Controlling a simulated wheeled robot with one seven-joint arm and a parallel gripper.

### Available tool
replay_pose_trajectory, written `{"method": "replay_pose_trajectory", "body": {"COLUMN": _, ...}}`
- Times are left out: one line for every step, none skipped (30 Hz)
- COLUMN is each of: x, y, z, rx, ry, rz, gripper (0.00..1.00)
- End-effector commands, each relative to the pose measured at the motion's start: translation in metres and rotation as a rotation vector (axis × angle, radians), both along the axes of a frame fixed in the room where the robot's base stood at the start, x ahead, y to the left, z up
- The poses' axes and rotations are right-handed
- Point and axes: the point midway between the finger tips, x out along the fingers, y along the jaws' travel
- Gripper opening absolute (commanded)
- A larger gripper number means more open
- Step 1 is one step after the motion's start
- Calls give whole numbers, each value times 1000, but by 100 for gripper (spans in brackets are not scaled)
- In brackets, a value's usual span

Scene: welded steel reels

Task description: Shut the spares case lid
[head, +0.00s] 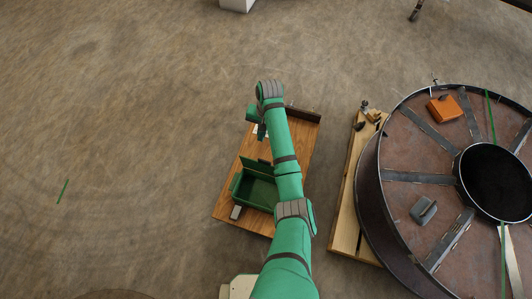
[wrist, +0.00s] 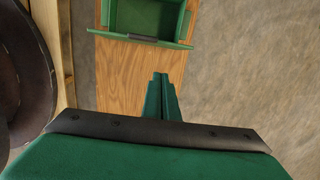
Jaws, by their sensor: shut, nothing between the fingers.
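The green spares case (head: 257,190) stands on a small wooden table (head: 228,208), partly hidden behind my arm. Its lid (head: 256,167) stands up, open, along the case's far edge. In the wrist view the open case (wrist: 148,18) is at the top, with the lid (wrist: 140,41) seen nearly edge-on along its near side. My gripper (wrist: 160,77) is shut and empty, over the wooden top and apart from the lid. In the head view my gripper (head: 262,133) is beyond the case, on the lid's back side, and is partly hidden by my arm.
A large steel reel (head: 400,180) with an orange box (head: 444,109) and a grey item (head: 423,208) on it stands at the right. A wooden pallet (head: 346,215) lies between reel and table. Bare floor (head: 120,150) is open at the left.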

Motion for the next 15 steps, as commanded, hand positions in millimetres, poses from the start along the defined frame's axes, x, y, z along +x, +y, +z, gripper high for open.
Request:
{"method": "replay_pose_trajectory", "body": {"x": 5, "y": -13, "z": 10, "rx": -24, "ry": 22, "rz": -7, "gripper": 0}}
{"method": "replay_pose_trajectory", "body": {"x": 6, "y": -18, "z": 14, "rx": -35, "ry": 35, "rz": -11, "gripper": 0}}
{"method": "replay_pose_trajectory", "body": {"x": 6, "y": -24, "z": 18, "rx": -46, "ry": 50, "rz": -16, "gripper": 0}}
{"method": "replay_pose_trajectory", "body": {"x": 7, "y": -27, "z": 22, "rx": -54, "ry": 59, "rz": -17, "gripper": 0}}
{"method": "replay_pose_trajectory", "body": {"x": 7, "y": -30, "z": 24, "rx": -59, "ry": 67, "rz": -19, "gripper": 0}}
{"method": "replay_pose_trajectory", "body": {"x": 7, "y": -33, "z": 26, "rx": -65, "ry": 75, "rz": -21, "gripper": 0}}
{"method": "replay_pose_trajectory", "body": {"x": 7, "y": -34, "z": 27, "rx": -68, "ry": 79, "rz": -23, "gripper": 0}}
{"method": "replay_pose_trajectory", "body": {"x": 7, "y": -35, "z": 26, "rx": -71, "ry": 83, "rz": -23, "gripper": 0}}
{"method": "replay_pose_trajectory", "body": {"x": 6, "y": -36, "z": 25, "rx": -72, "ry": 86, "rz": -24, "gripper": 0}}
{"method": "replay_pose_trajectory", "body": {"x": 6, "y": -36, "z": 23, "rx": -73, "ry": 87, "rz": -24, "gripper": 0}}
{"method": "replay_pose_trajectory", "body": {"x": 6, "y": -36, "z": 20, "rx": -73, "ry": 87, "rz": -24, "gripper": 0}}
{"method": "replay_pose_trajectory", "body": {"x": 5, "y": -36, "z": 16, "rx": -73, "ry": 88, "rz": -24, "gripper": 0}}
{"method": "replay_pose_trajectory", "body": {"x": 4, "y": -36, "z": 11, "rx": -72, "ry": 88, "rz": -25, "gripper": 0}}
{"method": "replay_pose_trajectory", "body": {"x": 3, "y": -36, "z": 7, "rx": -72, "ry": 88, "rz": -25, "gripper": 0}}
{"method": "replay_pose_trajectory", "body": {"x": 2, "y": -36, "z": 0, "rx": -72, "ry": 88, "rz": -26, "gripper": 0}}
